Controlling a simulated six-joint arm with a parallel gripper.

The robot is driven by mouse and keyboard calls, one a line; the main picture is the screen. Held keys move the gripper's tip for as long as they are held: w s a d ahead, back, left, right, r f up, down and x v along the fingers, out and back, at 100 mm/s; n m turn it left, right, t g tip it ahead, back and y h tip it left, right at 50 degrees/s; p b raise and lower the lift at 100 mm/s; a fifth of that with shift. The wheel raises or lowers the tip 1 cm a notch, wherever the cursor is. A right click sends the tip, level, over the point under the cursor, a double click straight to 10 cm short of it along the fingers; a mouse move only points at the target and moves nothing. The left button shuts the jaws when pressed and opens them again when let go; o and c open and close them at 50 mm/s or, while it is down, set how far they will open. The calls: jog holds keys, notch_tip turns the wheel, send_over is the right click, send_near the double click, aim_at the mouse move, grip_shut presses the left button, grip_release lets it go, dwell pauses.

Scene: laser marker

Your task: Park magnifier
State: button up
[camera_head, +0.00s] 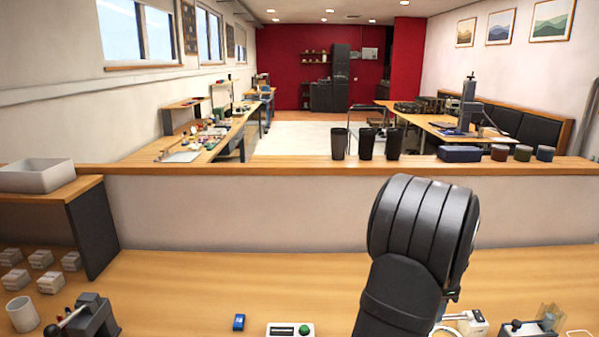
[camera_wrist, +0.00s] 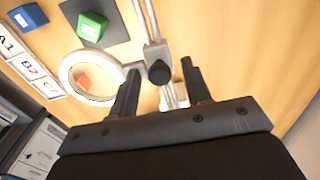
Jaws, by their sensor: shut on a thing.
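The magnifier shows in the wrist view as a pale round ring (camera_wrist: 66,82) on a grey jointed arm with a black knob (camera_wrist: 159,74). An orange patch shows through its lens. My gripper (camera_wrist: 160,66) has one finger on each side of the knob and is shut on the magnifier there. The fingers look apart, with the knob between them. In the head view my dark arm hides the gripper. Part of a white ring (camera_head: 447,331), likely the magnifier's, shows just right of my arm.
A green block (camera_wrist: 91,27) lies on a dark pad (camera_wrist: 123,24), with a blue block (camera_wrist: 27,16) beside it. A label strip (camera_wrist: 30,66) reads A1, B2, C. In the head view, a white box with a green button (camera_head: 304,329) stands at the front. Bare wood lies behind it.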

jog(key=shift+d+f, duration=0.3)
jog(key=shift+d, duration=0.6)
jog(key=shift+d+f, duration=0.25)
jog(key=shift+d, duration=0.6)
jog(key=shift+d+f, duration=0.3)
jog(key=shift+d, duration=0.6)
jog(key=o, duration=0.3)
jog(key=shift+o, duration=0.2)
jog(key=shift+s, duration=0.1)
jog(key=shift+r, duration=0.1)
notch_tip(320, 180, up, 7)
jog(key=shift+d, duration=0.2)
jog(key=shift+f, duration=2.55)
